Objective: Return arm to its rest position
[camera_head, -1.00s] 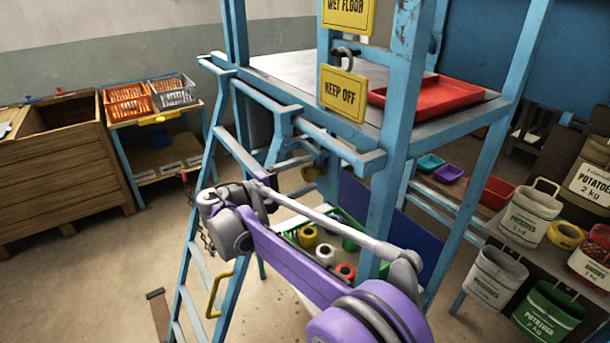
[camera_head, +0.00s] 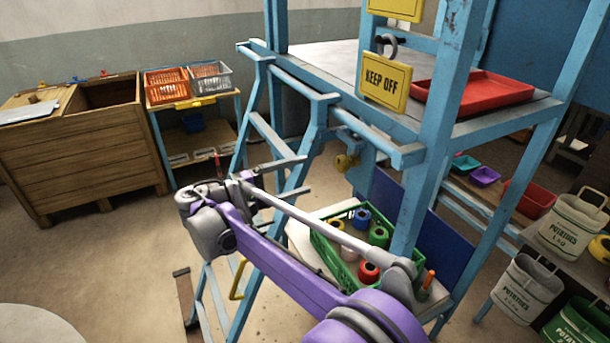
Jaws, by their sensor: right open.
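My purple and grey right arm (camera_head: 285,265) comes in from the lower right and reaches toward the middle left. It is bent at a grey joint (camera_head: 208,215). My right gripper (camera_head: 306,174) shows just beyond that joint, its two dark fingers apart with nothing seen between them. It appears in front of the blue ladder; I cannot tell how close they are. My left gripper is out of view.
A blue frame (camera_head: 445,130) with a yellow KEEP OFF sign (camera_head: 383,82) and a red tray (camera_head: 475,92) stands beyond the arm. A green crate (camera_head: 325,250) holds several spools. Wooden bins (camera_head: 90,150) stand left. Floor (camera_head: 110,260) is open at lower left.

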